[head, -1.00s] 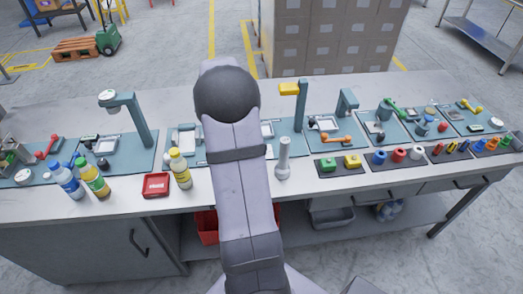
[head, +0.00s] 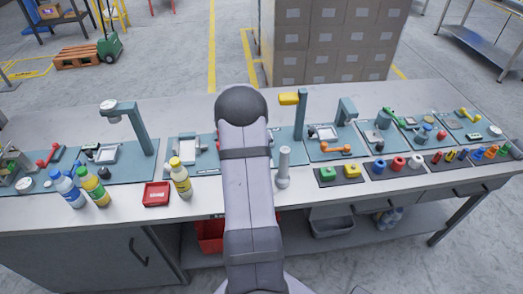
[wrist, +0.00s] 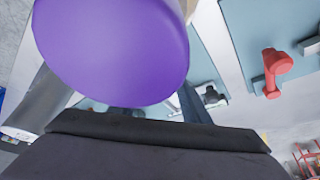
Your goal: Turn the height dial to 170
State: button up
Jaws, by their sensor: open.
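Several round dials show in the head view: a pale one on top of a teal post (head: 108,104), a white one at the far left (head: 25,184) and one at the far right (head: 494,131). I cannot tell which is the height dial, and no numbers are readable. My gripper is hidden behind my arm in the head view. In the wrist view its dark body (wrist: 160,150) fills the bottom; it is open, with the fingertips not clearly seen. A large purple round face (wrist: 115,50) is very close ahead of it; contact cannot be told.
A red handle (wrist: 275,75) stands on a teal panel at the wrist view's right. The back strip is clear.

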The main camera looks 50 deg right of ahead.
jog(key=shift+d+f, duration=0.25)
jog(key=shift+f, duration=0.4)
jog(key=c, duration=1)
jog(key=shift+s+n+t, duration=0.1)
jog(key=shift+n+t, duration=0.2)
jog(key=shift+n, duration=0.4)
jog(key=shift+c, duration=0.2)
jog(key=shift+r+n+t, duration=0.1)
jog(key=shift+n+t, duration=0.2)
jog(key=shift+n, duration=0.5)
jog(key=shift+n+t+p, duration=0.3)
jog(key=shift+n+p, duration=0.4)
jog(key=shift+p, duration=0.05)
